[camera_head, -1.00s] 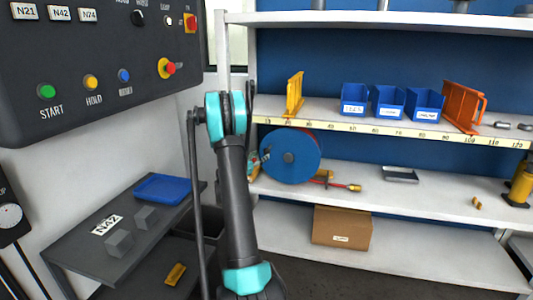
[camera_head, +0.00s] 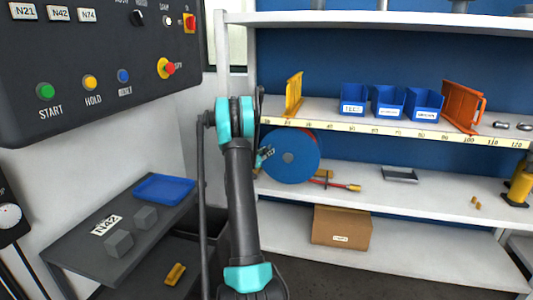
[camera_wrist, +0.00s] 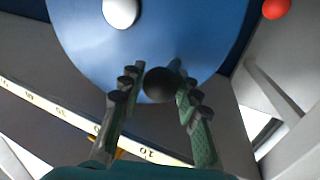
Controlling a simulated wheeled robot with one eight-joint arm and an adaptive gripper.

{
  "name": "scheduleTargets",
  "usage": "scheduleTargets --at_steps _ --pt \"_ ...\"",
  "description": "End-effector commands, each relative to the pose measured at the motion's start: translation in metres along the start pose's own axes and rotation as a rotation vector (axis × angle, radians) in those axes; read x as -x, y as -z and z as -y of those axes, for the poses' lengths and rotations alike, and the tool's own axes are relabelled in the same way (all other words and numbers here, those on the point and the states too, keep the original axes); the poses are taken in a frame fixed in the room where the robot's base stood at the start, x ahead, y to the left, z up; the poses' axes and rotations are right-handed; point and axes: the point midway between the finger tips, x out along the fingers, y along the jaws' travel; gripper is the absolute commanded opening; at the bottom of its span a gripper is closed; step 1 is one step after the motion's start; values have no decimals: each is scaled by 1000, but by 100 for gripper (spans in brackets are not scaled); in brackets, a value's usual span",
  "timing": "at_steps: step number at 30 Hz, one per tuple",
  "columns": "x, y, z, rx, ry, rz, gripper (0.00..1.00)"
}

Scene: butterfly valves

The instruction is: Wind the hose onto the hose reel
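The hose reel (camera_head: 296,168) stands on the middle shelf, its blue round face toward me with a grey hub at its centre. In the wrist view its blue face (camera_wrist: 75,45) fills the top, with a pale hub (camera_wrist: 120,12). A black round crank knob (camera_wrist: 160,85) stands out from it. My gripper (camera_wrist: 155,75) is open, with its fingers on either side of the knob; whether they touch it is unclear. In the head view my gripper (camera_head: 265,155) is small at the reel's left edge. A red hose (camera_head: 325,183) with a brass end (camera_head: 353,188) lies right of the reel.
The shelf above (camera_head: 380,128) holds a yellow bracket (camera_head: 293,95), blue bins (camera_head: 388,102) and an orange rack (camera_head: 462,105). A cardboard box (camera_head: 341,227) stands below. A control panel (camera_head: 95,65) and grey bench (camera_head: 85,240) are at the left.

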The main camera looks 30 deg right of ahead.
Motion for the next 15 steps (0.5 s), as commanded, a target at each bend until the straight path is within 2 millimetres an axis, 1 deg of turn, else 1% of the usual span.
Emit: scheduleTargets --at_steps 1,6,7,15 --pt "0 0 0 0 0 0 23" --pt "0 0 0 0 0 0 2" --pt "0 0 0 0 0 0 0" --pt "0 0 0 -3 -1 1 0"
